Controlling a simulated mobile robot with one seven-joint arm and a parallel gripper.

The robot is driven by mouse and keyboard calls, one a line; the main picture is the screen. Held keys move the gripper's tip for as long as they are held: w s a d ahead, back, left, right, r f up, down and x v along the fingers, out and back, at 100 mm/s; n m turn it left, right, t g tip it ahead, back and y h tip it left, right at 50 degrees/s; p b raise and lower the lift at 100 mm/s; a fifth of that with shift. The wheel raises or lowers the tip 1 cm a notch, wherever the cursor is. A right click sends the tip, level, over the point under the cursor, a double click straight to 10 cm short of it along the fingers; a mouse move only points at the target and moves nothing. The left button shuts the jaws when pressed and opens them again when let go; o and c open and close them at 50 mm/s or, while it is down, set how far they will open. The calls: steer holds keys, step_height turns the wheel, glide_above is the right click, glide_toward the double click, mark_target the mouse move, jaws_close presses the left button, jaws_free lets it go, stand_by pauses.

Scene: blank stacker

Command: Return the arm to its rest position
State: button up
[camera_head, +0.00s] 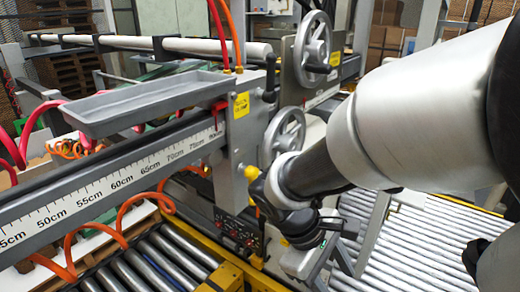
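My arm comes in from the right edge and reaches down and left in front of the machine. My gripper (306,256) is at its lower end, near the bottom centre, in front of the machine's lower frame and close to the rollers. The fingers are small and partly hidden by the wrist, so I cannot tell whether they are open or shut. I see no object in the gripper.
A machine with two handwheels (313,48) stands close to the left of my arm. A grey tray (150,104) sits above the ruler beam (110,184). Roller conveyors lie at lower left (150,264) and right (425,240). Orange hoses (75,262) hang at left.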

step_height(320, 180, up, 16)
steer(key=s+m+t+y+p, duration=0.2)
steer(key=m+t+y, duration=0.3)
steer(key=m, duration=0.4)
steer(key=shift+s+a+f+m+t+y+p, duration=0.15)
steer(key=shift+a+m+t+y+p, duration=0.15)
steer(key=shift+a+t+p, duration=0.15)
